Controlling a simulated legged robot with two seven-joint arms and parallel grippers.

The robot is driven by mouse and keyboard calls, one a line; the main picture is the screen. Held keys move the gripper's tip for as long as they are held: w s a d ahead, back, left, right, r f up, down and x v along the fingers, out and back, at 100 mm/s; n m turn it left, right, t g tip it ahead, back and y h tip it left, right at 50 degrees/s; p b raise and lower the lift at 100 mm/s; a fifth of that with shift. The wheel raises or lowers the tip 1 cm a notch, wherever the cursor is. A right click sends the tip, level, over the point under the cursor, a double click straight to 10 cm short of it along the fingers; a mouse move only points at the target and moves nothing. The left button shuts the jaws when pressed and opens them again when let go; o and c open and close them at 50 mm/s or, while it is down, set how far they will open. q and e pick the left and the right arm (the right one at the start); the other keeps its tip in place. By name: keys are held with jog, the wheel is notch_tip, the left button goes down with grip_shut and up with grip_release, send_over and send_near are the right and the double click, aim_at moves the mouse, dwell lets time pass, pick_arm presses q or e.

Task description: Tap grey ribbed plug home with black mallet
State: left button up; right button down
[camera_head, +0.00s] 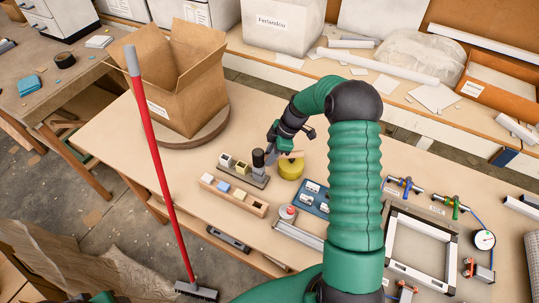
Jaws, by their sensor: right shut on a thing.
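My right gripper (273,153) comes down from the arched green arm and is shut on the black mallet. A black upright cylinder, which looks like the mallet's head (258,157), is just left of the fingers. A short tan piece to the right of the fingers looks like its handle (293,155). Under the black head is a small grey piece, probably the ribbed plug (258,170), at the right end of a grey base (238,178). Whether head and plug touch, and how deep the plug sits, I cannot tell. My left gripper is out of view.
A yellow round object (291,170) stands close to the right of the gripper. A wooden block tray (232,196) lies in front of the base, and a blue tray (313,197) to the right. An open cardboard box (182,95) stands behind left. A red-handled broom (160,165) leans in front.

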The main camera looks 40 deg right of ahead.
aim_at(259, 172)
dwell(0.3)
jog(key=shift+a+f+b, duration=0.1)
jog(key=shift+f+b, duration=0.95)
jog(key=shift+f, duration=0.3)
jog(key=shift+s, duration=0.1)
jog(key=shift+r+p, duration=0.75)
jog(key=shift+r, duration=0.35)
jog(key=shift+f, duration=0.1)
notch_tip(259, 172, down, 2)
jog(key=shift+f+b, duration=0.25)
jog(key=shift+b, duration=0.8)
